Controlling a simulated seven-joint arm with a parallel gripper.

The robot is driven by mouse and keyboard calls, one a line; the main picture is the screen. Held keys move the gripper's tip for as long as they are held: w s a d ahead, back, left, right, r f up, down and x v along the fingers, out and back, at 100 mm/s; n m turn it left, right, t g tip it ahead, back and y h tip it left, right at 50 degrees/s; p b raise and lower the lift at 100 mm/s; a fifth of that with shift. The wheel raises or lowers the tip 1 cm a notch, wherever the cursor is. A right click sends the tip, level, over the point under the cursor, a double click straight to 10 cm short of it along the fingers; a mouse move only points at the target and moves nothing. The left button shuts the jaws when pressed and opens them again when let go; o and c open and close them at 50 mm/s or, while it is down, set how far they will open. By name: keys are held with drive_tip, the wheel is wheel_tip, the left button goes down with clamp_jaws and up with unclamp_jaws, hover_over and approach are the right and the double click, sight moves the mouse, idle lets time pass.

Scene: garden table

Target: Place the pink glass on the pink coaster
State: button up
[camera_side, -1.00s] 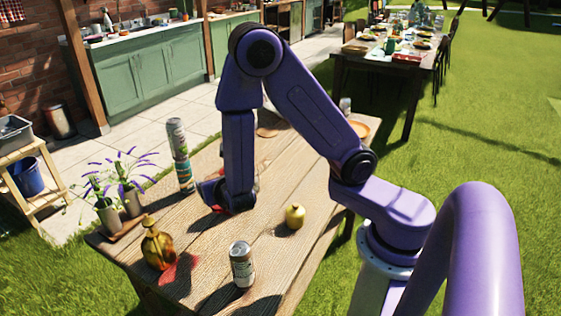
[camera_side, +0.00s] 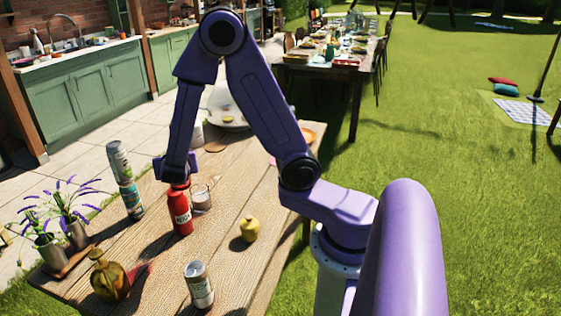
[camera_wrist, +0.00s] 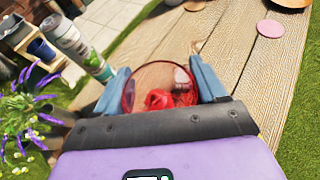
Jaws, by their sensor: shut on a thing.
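My gripper (camera_side: 176,172) hangs above the table, over the red bottle. In the wrist view, my gripper (camera_wrist: 158,68) is shut on the pink glass (camera_wrist: 143,84), a see-through tumbler with a round reddish rim between the two blue fingers. In the side view the glass is hard to make out against the red bottle. The pink coaster (camera_wrist: 270,28) lies flat and bare on the table at the upper right of the wrist view, apart from the glass. In the side view my arm mostly hides the coaster.
A red bottle (camera_side: 181,214) and a clear glass (camera_side: 201,200) stand below my gripper. A tall patterned can stack (camera_side: 125,180), potted lavender (camera_side: 75,234), amber bottle (camera_side: 110,280), silver can (camera_side: 198,287) and yellow pot (camera_side: 250,229) stand around.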

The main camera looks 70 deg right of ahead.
drive_tip(key=s+d+m+g+h, duration=0.1)
drive_tip(key=s+d+m+g, duration=0.3)
drive_tip(key=d, duration=0.7)
drive_tip(key=s+d+m+g+h, duration=0.25)
drive_tip(key=d+m+g, duration=0.25)
drive_tip(key=d, duration=0.7)
drive_tip(key=s+d+m+g+y, duration=0.4)
drive_tip(key=s+d+m+g, duration=0.25)
drive_tip(key=s+d, duration=0.7)
drive_tip(key=w+d+f, duration=0.2)
drive_tip(key=d+f, duration=0.1)
drive_tip(key=f, duration=0.2)
drive_tip(key=w+d+f, duration=0.2)
drive_tip(key=d+f, duration=0.2)
drive_tip(key=f, duration=0.1)
drive_tip(key=w+d+f, duration=0.2)
drive_tip(key=d+f, duration=0.2)
drive_tip(key=f, duration=0.1)
drive_tip(key=shift+d, duration=0.1)
drive_tip(key=shift+w+f, duration=0.15)
drive_tip(key=shift+f, duration=1.4)
drive_tip(key=shift+f, duration=0.1)
